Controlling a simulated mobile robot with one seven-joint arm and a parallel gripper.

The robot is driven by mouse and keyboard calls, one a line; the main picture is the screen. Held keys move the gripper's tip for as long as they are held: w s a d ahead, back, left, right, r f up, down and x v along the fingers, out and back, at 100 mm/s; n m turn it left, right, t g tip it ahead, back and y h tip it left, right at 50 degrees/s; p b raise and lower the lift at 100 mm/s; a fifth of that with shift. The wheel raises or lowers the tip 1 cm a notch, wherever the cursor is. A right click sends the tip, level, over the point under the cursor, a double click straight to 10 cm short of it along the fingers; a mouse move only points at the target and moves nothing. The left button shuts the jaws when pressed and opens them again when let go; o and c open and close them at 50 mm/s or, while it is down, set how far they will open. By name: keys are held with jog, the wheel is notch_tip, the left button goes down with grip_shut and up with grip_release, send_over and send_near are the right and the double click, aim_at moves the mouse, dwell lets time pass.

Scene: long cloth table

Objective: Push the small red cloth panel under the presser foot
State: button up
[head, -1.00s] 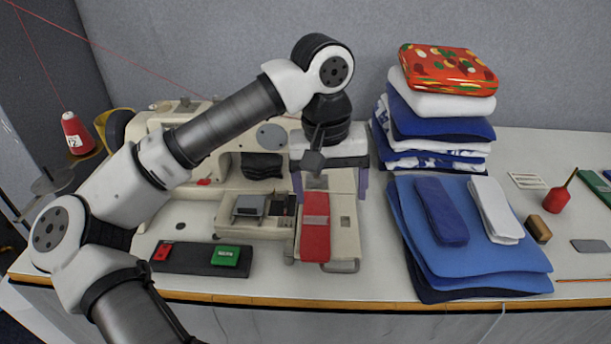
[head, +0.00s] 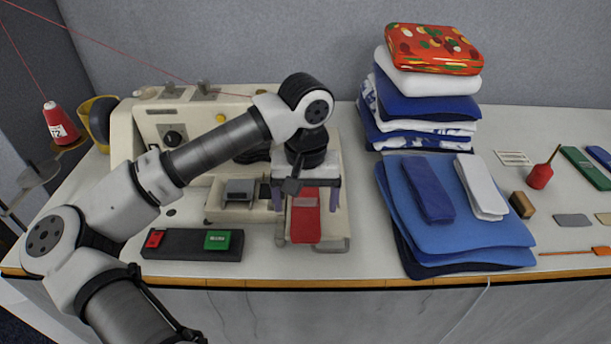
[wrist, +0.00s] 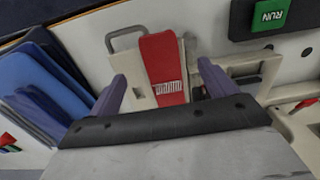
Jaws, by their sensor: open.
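The small red cloth panel (head: 305,225) lies flat on the cream plate at the front of the sewing machine (head: 170,130), long side running front to back. My gripper (head: 306,203) is open above the panel's rear part, one purple finger to each side. In the wrist view the panel (wrist: 160,58), with a white striped mark on it, shows between the two spread fingers (wrist: 162,88). Nothing is held, and I cannot tell whether the fingers touch the plate. The presser foot is hidden behind my wrist and gripper.
A black bar with red and green RUN buttons (head: 217,240) lies left of the plate. Blue folded cloths (head: 480,245) lie close on the right, with a taller folded stack (head: 425,108) behind. A red thread cone (head: 60,122) stands far left. The table edge is near in front.

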aim_at(306, 226)
jog(key=shift+f+p, duration=0.4)
jog(key=shift+f, duration=2.8)
jog(key=c, duration=1.1)
jog(key=shift+d, duration=0.1)
